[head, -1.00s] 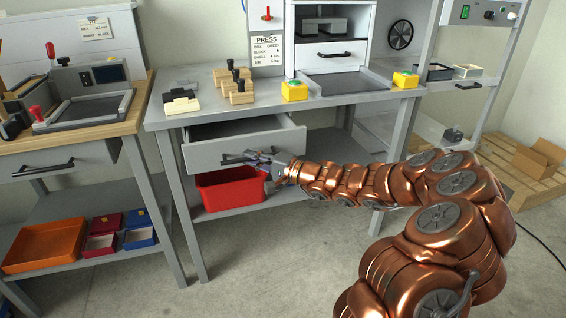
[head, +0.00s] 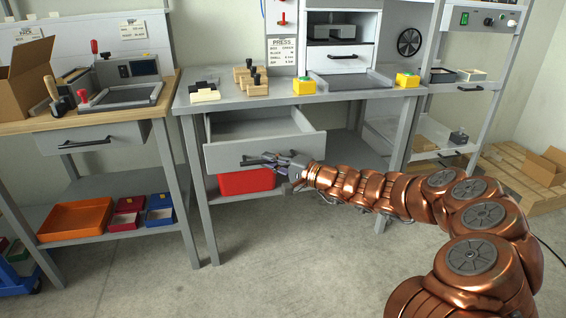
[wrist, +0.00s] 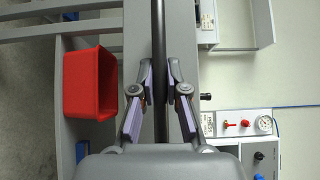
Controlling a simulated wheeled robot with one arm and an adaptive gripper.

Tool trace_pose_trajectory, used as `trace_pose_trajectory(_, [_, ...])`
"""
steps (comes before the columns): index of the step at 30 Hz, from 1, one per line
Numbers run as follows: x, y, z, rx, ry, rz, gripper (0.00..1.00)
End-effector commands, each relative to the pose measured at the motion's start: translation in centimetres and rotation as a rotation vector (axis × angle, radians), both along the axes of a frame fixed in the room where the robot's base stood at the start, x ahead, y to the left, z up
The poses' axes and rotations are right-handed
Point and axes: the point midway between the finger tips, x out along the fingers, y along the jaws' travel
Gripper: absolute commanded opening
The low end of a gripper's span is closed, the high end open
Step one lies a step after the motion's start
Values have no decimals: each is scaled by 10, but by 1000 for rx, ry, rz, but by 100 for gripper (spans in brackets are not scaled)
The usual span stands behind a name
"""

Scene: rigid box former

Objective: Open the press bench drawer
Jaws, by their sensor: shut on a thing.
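The press bench drawer (head: 228,158) is a grey drawer under the press bench (head: 181,100). It stands out from the bench, and its inside shows, looking empty where I can see it. Its black bar handle (head: 256,161) is on the front panel. My gripper (head: 270,162) is at the handle, in front of the panel. In the wrist view my gripper (wrist: 160,72) has its fingers on both sides of the dark handle bar (wrist: 158,40), shut on it. Part of the handle is hidden behind the fingers in the head view.
A red bin (head: 245,181) sits on the shelf below the drawer. Yellow button boxes (head: 304,86) and wooden blocks stand on the bench top. The wooden-topped bench (head: 85,119) at left has its own shut drawer (head: 92,140). The floor in front is clear.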

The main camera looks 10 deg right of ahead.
Motion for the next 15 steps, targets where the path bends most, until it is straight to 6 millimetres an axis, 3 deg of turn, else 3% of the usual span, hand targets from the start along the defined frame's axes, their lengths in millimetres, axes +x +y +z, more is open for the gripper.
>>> trace_pose_trajectory(1, [-4,11,-1,-2,-1,24,0])
trace_pose_trajectory(14, [-3,11,-1,-2,-1,23,0])
trace_pose_trajectory(15, [-3,11,-1,-2,-1,22,14])
